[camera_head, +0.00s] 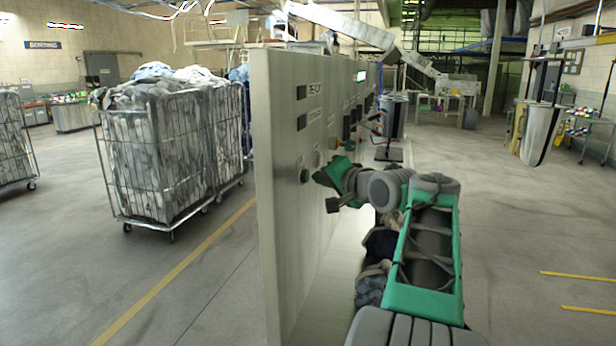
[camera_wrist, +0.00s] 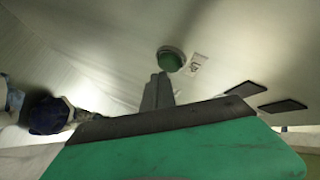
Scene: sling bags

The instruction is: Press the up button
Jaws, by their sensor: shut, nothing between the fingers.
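A light grey control panel (camera_head: 280,215) stands upright in front of me. A round green button (camera_head: 304,176) is on its near part; a green button also shows in the wrist view (camera_wrist: 171,60), with a small label (camera_wrist: 197,62) beside it too blurred to read. I cannot tell from the label whether it is the up button. My gripper (camera_head: 320,179) is beside the panel at about the button's height. In the wrist view its fingers (camera_wrist: 158,88) are shut and empty, with the tips just below the button in the picture. A gap or contact cannot be told.
Two dark rectangular plates (camera_head: 301,92) (camera_head: 302,122) sit above the button, with more controls farther along the panel. Dark and grey bags (camera_head: 380,250) are beneath my arm. A wire cart of laundry (camera_head: 160,150) stands left of the panel. The floor at right is open.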

